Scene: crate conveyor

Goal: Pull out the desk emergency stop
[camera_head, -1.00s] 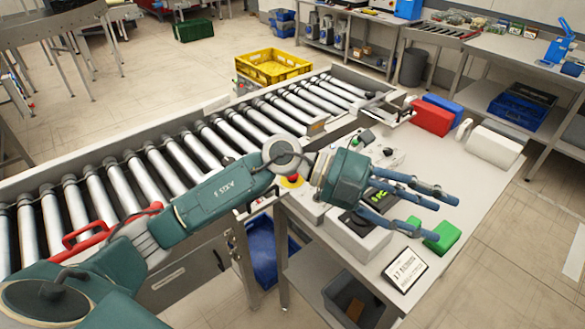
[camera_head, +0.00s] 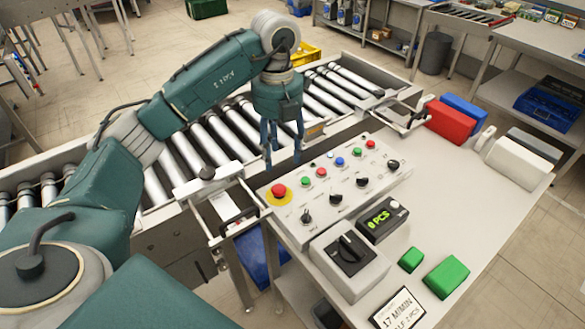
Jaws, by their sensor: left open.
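The desk emergency stop is a red mushroom button (camera_head: 279,191) on a yellow disc, at the left end of the sloped control panel (camera_head: 320,217) on the desk. My left gripper (camera_head: 283,158) points downward just above and behind the button, over the far edge of the panel. Its fingers are apart with nothing between them, and they appear clear of the button. I cannot tell the exact height of the fingertips. My right gripper is not in view.
The panel carries several coloured buttons and black knobs. A grey box with a rotary switch (camera_head: 349,252), a counter display (camera_head: 382,220) and green blocks (camera_head: 446,276) stand nearer. The roller conveyor (camera_head: 200,150) runs behind. A metal bracket (camera_head: 222,205) stands left of the panel.

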